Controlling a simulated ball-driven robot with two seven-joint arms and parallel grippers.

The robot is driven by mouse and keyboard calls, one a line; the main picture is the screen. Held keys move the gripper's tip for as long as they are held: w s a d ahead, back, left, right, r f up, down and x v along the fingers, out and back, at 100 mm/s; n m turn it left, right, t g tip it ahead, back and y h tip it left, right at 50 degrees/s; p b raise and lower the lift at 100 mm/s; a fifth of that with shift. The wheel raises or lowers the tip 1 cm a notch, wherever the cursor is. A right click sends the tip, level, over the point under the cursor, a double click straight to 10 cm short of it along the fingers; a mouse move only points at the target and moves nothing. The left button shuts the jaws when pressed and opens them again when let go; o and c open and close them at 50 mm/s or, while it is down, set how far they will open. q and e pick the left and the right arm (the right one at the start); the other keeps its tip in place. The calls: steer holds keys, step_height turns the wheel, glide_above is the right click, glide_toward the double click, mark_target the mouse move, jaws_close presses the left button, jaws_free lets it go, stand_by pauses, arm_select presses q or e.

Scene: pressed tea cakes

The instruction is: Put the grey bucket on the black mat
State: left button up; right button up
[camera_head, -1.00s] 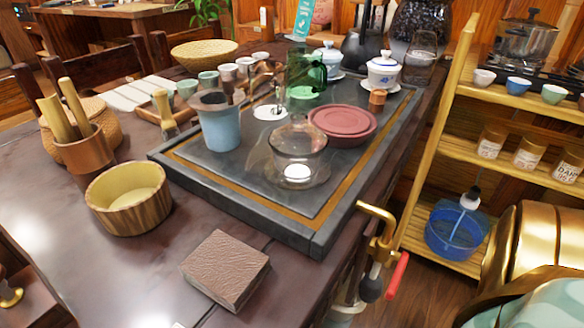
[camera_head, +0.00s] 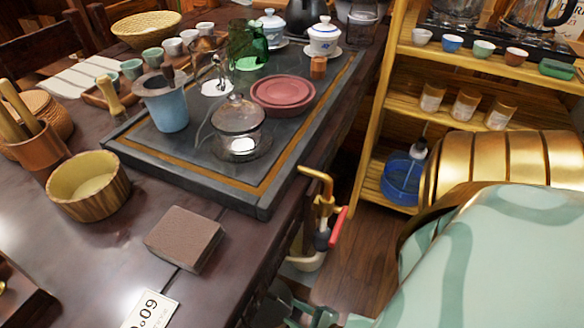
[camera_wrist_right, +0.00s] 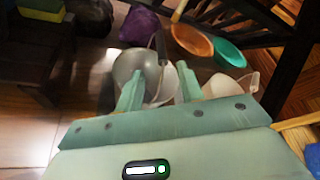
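In the right wrist view, a grey rounded vessel that looks like the grey bucket (camera_wrist_right: 133,63) sits on the floor beyond my right gripper (camera_wrist_right: 158,88). A white bucket (camera_wrist_right: 165,85) stands beside it, partly behind the fingers. The two pale green fingers are apart with nothing clearly held between them. In the head view, my right gripper (camera_head: 295,308) is low at the bottom edge, beside the table. I cannot make out a black mat for certain in either view. My left gripper is not in view.
An orange basin (camera_wrist_right: 192,40) and a green basin (camera_wrist_right: 229,53) lie beyond the gripper. A dark wooden frame stands at the wrist view's right. In the head view, the table holds a dark tea tray (camera_head: 240,195), and a shelf (camera_head: 375,120) stands to its right.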

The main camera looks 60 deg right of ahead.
steer(key=s+a+n+g+y, duration=0.2)
steer(key=s+a+n+g, duration=0.1)
steer(key=n, duration=0.7)
steer(key=s+a+n+g+y, duration=0.2)
steer(key=s+a+n+g, duration=0.1)
steer(key=n, duration=0.7)
steer(key=s+d+r+n+g+h, duration=0.2)
steer(key=s+r+n+g, duration=0.1)
steer(key=n, duration=0.6)
steer(key=s+d+r+n+g+h, duration=0.1)
steer(key=s+d+r+n+g, duration=0.2)
steer(key=s+r+n, duration=0.2)
step_height(320, 180, up, 3)
steer(key=n, duration=0.4)
steer(key=shift+s+r+h, duration=0.2)
steer(key=shift+s+h, duration=0.05)
steer(key=shift+h, duration=0.15)
